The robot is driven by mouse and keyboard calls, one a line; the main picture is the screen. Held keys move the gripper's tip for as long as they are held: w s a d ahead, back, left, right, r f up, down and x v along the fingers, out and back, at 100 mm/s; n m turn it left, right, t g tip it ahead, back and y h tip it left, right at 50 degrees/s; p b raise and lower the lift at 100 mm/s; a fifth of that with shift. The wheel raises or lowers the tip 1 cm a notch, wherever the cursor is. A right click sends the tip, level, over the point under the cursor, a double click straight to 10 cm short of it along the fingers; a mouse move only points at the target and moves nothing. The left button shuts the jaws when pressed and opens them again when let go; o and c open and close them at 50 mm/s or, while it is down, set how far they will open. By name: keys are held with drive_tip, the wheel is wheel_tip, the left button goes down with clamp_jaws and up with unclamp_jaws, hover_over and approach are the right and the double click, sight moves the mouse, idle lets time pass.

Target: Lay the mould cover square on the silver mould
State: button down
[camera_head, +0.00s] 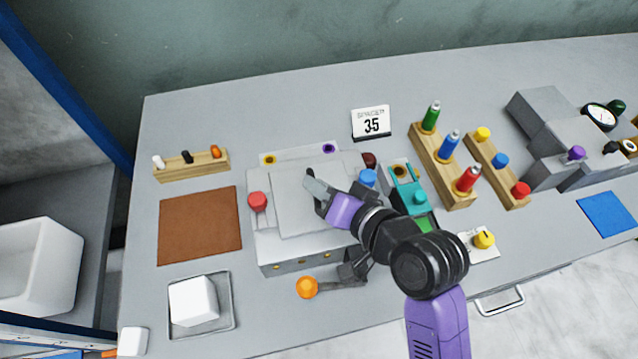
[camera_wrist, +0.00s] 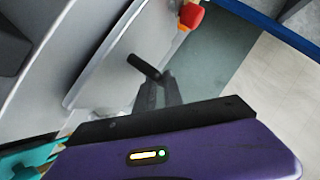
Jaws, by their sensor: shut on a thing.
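The mould cover (camera_head: 290,215) is a flat light-grey plate over the top of the silver mould (camera_head: 262,240), a broad grey block with small brass studs on its front. The cover looks close to the block, but I cannot tell whether it rests flat or hangs just above it.
A red knob (camera_head: 257,202) stands left of the cover and a blue knob (camera_head: 367,178) right of it. A teal clamp (camera_head: 408,190) is close on the right. An orange ball knob (camera_head: 306,287) is in front. A brown mat (camera_head: 200,225) lies left.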

drive_tip(key=shift+f, duration=0.3)
drive_tip(key=c, duration=1.4)
unclamp_jaws()
drive_tip(key=shift+o, duration=0.2)
drive_tip(key=shift+f, duration=0.1)
